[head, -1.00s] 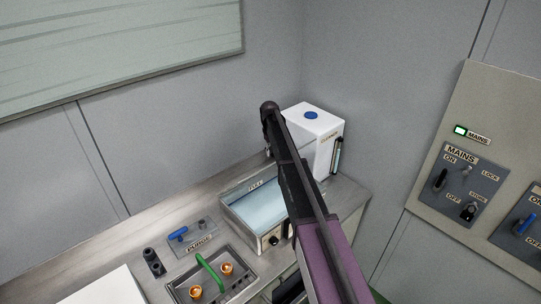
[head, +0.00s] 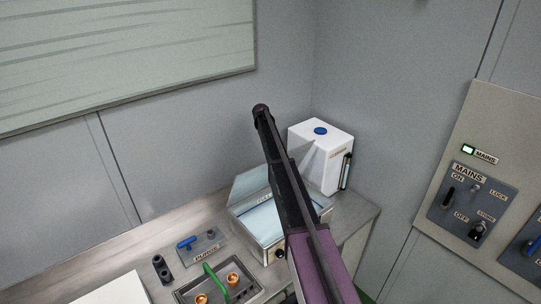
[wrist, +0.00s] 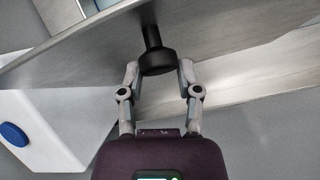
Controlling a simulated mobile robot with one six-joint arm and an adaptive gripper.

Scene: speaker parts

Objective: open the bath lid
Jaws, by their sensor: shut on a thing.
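The bath (head: 268,250) is a pale metal box on the counter in the head view. Its lid (head: 250,184) is tilted up at the back, with the pale blue inside partly showing beneath it. My arm crosses in front of the bath and hides much of its right side. In the wrist view my gripper (wrist: 158,73) is shut on the black knob (wrist: 153,38) of the lid. The grey lid panel (wrist: 85,48) runs slantwise behind the knob. My fingers are not clearly visible in the head view.
A white box with a blue cap (head: 320,158) stands right of the bath; it also shows in the wrist view (wrist: 45,135). Left of the bath are a purge switch panel (head: 200,246) and a tray with a green handle (head: 215,280). The mains panel (head: 466,205) is on the right.

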